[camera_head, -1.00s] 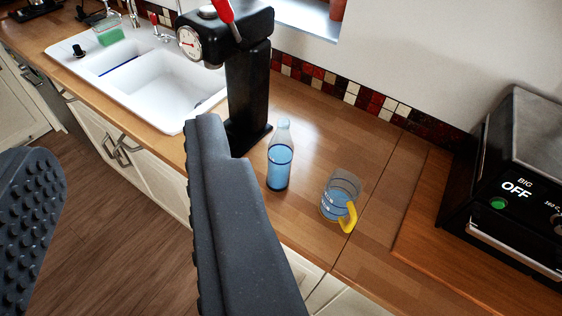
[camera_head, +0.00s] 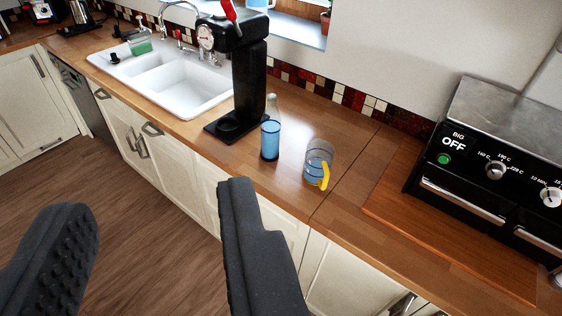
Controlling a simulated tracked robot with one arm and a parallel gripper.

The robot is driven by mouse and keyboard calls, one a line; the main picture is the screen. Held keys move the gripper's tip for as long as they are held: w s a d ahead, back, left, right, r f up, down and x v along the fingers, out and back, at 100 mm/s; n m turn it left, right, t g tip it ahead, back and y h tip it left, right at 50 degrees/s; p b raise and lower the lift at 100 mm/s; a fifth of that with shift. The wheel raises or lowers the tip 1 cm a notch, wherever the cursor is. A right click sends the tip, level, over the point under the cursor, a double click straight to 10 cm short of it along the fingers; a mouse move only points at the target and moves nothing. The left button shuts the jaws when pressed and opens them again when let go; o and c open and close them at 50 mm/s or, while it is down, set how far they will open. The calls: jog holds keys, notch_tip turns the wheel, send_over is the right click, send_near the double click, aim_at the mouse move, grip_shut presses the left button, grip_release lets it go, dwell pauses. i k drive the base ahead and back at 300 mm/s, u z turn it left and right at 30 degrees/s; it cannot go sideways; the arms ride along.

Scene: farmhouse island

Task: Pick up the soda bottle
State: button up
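The soda bottle (camera_head: 270,138) stands upright on the wooden counter (camera_head: 228,165). It is clear with a blue lower part. My gripper (camera_head: 160,215) is open and empty, with its two dark ribbed fingers wide apart at the bottom of the view. The right finger's tip is below the bottle in the picture, in front of the cabinet fronts. The bottle is not between the fingers, and no finger covers it.
A black soda machine (camera_head: 248,85) stands just behind and left of the bottle. A glass mug (camera_head: 318,160) with a yellow handle is close to its right. A white sink (camera_head: 180,88) is at left, a black oven (camera_head: 480,150) at right.

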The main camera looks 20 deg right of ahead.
aim_at(272, 121)
jog(key=z, duration=0.4)
jog(key=k, duration=0.15)
jog(key=u, duration=1.1)
jog(key=i, duration=1.95)
jog(key=z, duration=0.8)
